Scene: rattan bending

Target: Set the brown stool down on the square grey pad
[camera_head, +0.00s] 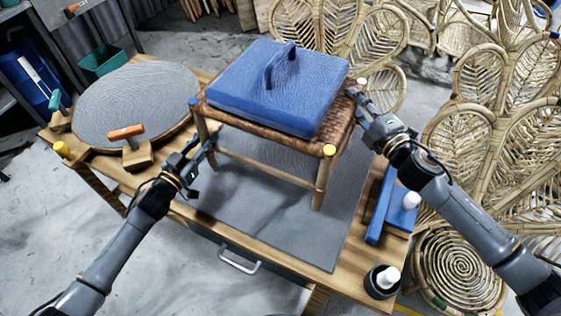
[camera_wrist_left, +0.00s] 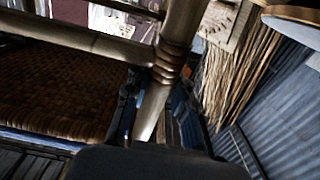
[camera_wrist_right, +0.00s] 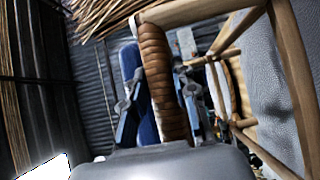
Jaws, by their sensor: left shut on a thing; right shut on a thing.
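The brown stool (camera_head: 330,150), with a woven seat and pale wooden legs, is upright over the square grey pad (camera_head: 280,235) on the wooden table. Its visible front right leg ends over the pad; I cannot tell whether the feet touch it. My left gripper (camera_head: 205,150) is shut on the stool's left leg, which also shows between its fingers in the left wrist view (camera_wrist_left: 157,105). My right gripper (camera_head: 360,97) is shut on the right side of the seat frame; the right wrist view shows a brown wrapped bar between its fingers (camera_wrist_right: 158,97). The far legs are mostly hidden.
A blue cushion-like block (camera_head: 275,85) with a handle lies on the seat. A round grey disc (camera_head: 137,100) and an orange-handled clamp (camera_head: 130,140) are at the table's left. A blue tool (camera_head: 380,205) and a black cup (camera_head: 382,282) are at its right. Rattan chairs (camera_head: 490,130) stand beyond.

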